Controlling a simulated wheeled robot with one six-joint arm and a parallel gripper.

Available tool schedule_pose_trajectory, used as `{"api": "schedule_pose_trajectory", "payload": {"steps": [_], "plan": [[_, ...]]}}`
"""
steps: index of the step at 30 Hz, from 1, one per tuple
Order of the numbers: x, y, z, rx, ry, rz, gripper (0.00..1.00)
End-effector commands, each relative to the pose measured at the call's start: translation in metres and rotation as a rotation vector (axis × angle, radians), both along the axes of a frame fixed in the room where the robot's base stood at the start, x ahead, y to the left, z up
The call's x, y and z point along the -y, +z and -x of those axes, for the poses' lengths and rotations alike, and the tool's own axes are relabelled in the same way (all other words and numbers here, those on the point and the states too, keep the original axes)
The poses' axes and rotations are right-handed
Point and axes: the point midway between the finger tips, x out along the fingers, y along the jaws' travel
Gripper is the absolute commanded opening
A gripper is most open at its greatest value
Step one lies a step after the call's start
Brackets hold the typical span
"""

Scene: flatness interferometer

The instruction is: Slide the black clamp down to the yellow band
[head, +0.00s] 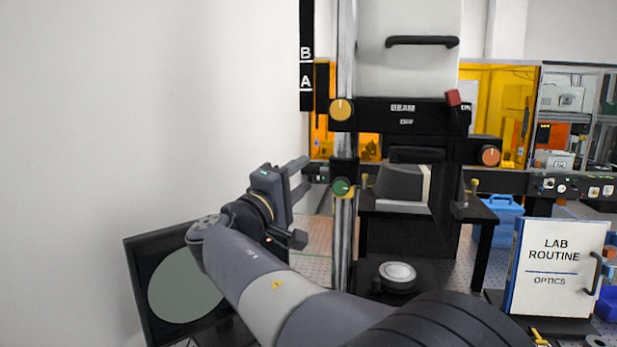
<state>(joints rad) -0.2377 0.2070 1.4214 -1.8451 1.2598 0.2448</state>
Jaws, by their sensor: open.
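A bright vertical metal post (345,250) stands at the centre of the head view. Two black blocks sit on it. The lower black clamp (345,170) has a green knob (342,188). The upper block has a gold knob (341,109), level with the black beam housing. I cannot tell for sure which block is the task's clamp. I cannot make out a yellow band on the post. My gripper (308,171) is open, just left of the lower clamp and about level with it. Its fingers point right; no contact is clear.
A dark-framed round mirror-like disc (186,287) stands below my arm at left. A black instrument stage (430,222) is right of the post. A round puck (397,275) lies below it. A LAB ROUTINE sign (556,265) stands at right. The wall side at left is clear.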

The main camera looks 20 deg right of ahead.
Motion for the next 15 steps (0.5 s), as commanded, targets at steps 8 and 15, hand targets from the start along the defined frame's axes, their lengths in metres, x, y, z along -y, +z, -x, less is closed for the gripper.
{"api": "schedule_pose_trajectory", "payload": {"steps": [8,15], "plan": [[-0.043,-0.015,0.027,0.001,0.004,0.000,0.42],[-0.057,-0.017,0.037,0.000,0.000,0.000,0.42]]}}
